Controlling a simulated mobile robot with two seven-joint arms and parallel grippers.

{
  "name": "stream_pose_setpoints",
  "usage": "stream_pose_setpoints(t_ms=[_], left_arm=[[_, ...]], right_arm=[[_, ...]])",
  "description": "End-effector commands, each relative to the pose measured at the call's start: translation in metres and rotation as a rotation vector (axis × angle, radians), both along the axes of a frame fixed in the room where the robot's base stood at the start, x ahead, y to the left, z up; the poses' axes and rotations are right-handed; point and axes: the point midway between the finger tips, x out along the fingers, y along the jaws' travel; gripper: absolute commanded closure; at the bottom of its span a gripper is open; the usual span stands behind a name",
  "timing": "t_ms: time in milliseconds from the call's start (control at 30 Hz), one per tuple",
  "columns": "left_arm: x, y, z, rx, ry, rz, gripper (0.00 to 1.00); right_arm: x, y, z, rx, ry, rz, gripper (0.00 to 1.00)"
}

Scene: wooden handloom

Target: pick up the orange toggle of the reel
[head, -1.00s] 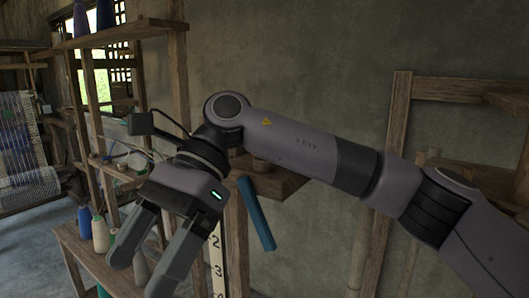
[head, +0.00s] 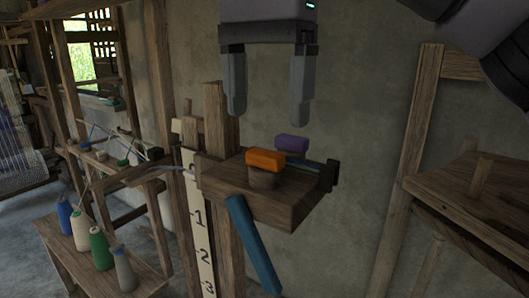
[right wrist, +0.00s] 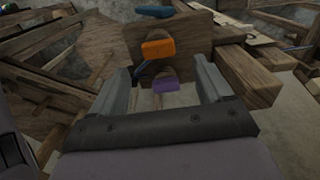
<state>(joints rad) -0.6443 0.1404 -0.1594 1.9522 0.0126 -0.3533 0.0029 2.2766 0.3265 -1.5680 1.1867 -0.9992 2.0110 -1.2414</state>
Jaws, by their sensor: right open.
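The orange toggle (head: 265,160) sits on a round wooden peg on top of a wooden block (head: 291,209) fixed to an upright post. A purple toggle (head: 291,143) stands just behind it on the same block. My right gripper (head: 267,118) is open and empty, pointing down above the two toggles and apart from them. In the right wrist view the orange toggle (right wrist: 158,50) lies beyond the fingertips, and the purple toggle (right wrist: 166,85) shows between the fingers. My left gripper is in neither view.
A blue bar (head: 252,243) slants down in front of the block. A numbered scale strip (head: 197,226) runs down the post. Several thread cones, including a green one (head: 99,247), stand on a low bench at left. A wooden frame (head: 427,130) stands at right.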

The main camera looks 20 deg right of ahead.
Motion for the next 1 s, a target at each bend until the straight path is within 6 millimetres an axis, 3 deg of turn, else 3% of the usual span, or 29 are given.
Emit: stream_pose_setpoints(t_ms=[267,500,800,867,1000], left_arm=[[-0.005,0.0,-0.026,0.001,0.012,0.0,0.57],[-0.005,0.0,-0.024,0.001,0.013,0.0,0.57],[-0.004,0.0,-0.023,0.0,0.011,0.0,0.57],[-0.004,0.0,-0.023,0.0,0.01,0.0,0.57],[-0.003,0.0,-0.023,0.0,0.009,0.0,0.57]], right_arm=[[-0.001,0.001,-0.036,0.002,0.003,0.002,0.21],[-0.001,0.002,-0.061,0.0,0.001,0.001,0.21],[-0.001,0.003,-0.066,0.002,0.0,0.0,0.21],[-0.001,0.003,-0.065,0.002,0.0,0.0,0.38],[-0.001,0.003,-0.066,0.002,0.0,0.0,0.8]])
